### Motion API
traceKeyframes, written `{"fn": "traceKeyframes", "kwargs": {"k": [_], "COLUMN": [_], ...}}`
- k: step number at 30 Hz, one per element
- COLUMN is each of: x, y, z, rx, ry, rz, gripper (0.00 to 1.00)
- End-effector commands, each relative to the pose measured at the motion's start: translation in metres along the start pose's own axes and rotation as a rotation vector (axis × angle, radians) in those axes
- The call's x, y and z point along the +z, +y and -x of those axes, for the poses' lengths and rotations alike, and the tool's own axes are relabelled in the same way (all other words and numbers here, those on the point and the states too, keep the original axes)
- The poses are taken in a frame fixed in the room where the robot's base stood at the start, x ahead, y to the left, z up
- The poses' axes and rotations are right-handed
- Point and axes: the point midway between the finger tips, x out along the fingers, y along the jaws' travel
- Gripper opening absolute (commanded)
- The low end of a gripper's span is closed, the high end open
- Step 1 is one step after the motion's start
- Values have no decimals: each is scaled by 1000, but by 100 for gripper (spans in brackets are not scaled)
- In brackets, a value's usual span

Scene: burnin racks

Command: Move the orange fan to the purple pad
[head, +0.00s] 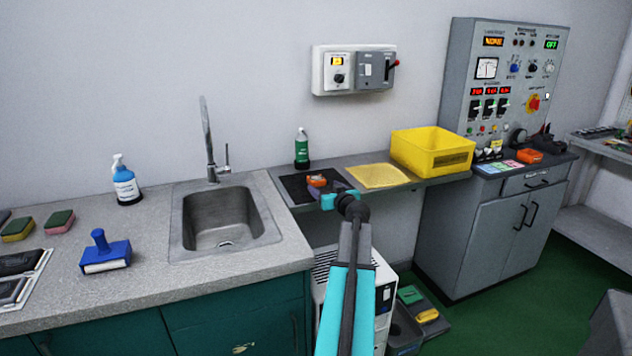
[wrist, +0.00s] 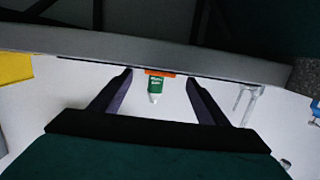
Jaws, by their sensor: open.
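A small orange object (head: 317,180), which appears to be the orange fan, sits on a black mat (head: 296,190) on the wall shelf. My gripper (head: 328,192) is open at the near side of it. In the wrist view, which is upside down, the orange object (wrist: 160,73) lies between and beyond the two parted fingers of my gripper (wrist: 160,77), with no contact visible. Its lower part is hidden by the shelf edge there. I cannot make out a purple pad in either view.
A green bottle (head: 301,150) stands behind the orange object. A yellow pad (head: 378,176) and yellow bin (head: 432,152) are to its right. Another orange item (head: 530,156) and coloured cards (head: 513,164) lie on the cabinet top. A sink (head: 224,218) is at left.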

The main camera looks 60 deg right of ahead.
Motion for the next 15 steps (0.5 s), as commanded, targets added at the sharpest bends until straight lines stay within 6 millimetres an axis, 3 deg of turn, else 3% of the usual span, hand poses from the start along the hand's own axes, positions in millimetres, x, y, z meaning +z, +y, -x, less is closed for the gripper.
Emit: {"fn": "traceKeyframes", "kwargs": {"k": [4, 15], "x": [0, 0], "y": [0, -1], "z": [-10, -11], "rx": [-1, -1], "ry": [0, 0], "rz": [-1, -1], "gripper": [69, 69]}}
